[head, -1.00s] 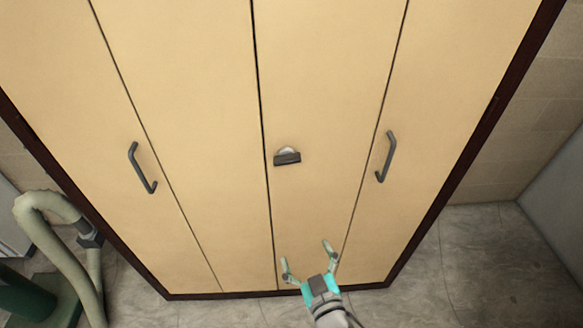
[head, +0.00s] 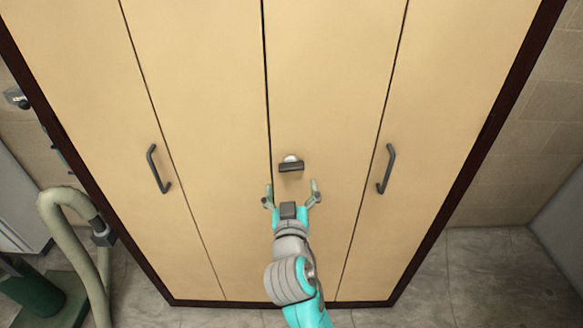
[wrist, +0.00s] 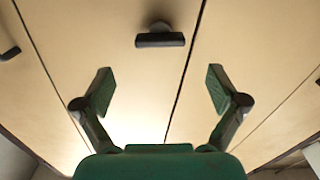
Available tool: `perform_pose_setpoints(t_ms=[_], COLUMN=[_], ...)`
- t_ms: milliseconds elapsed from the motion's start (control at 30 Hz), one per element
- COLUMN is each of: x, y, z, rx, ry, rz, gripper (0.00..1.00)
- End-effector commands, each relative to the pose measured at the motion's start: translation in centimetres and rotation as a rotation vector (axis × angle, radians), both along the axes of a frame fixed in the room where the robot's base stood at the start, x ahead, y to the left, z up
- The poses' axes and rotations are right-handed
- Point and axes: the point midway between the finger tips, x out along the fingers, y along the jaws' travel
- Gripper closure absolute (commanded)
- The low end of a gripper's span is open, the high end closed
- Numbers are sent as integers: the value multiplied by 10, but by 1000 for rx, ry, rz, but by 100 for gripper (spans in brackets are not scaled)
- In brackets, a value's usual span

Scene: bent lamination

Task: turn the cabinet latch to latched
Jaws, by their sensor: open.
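The cabinet latch (head: 291,166) is a small dark bar on a pale round base, set on the tan door just right of the centre seam. Its bar lies roughly level. In the wrist view the latch (wrist: 160,39) is ahead of the fingers, near the top of the picture, with its bar also level. My gripper (head: 291,193) is open and empty, just below the latch in the head view. Its two fingers (wrist: 160,90) are spread wide in the wrist view, with nothing between them but door surface. The latch is apart from the fingers.
The tall cabinet (head: 220,80) has dark bar handles on the left (head: 158,169) and right (head: 386,169). A pale thick hose (head: 65,230) and a green machine (head: 30,290) stand at the lower left. The floor at the right (head: 480,280) is clear.

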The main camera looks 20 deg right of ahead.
Motion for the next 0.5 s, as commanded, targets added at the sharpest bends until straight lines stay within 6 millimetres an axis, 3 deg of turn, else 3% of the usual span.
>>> perform_pose_setpoints(t_ms=[200, 500], x=[38, 71], y=[-13, -23], z=[1, 0], rx=[1, -1], ry=[-2, 0], rz=[-2, 0], gripper=[4, 4])
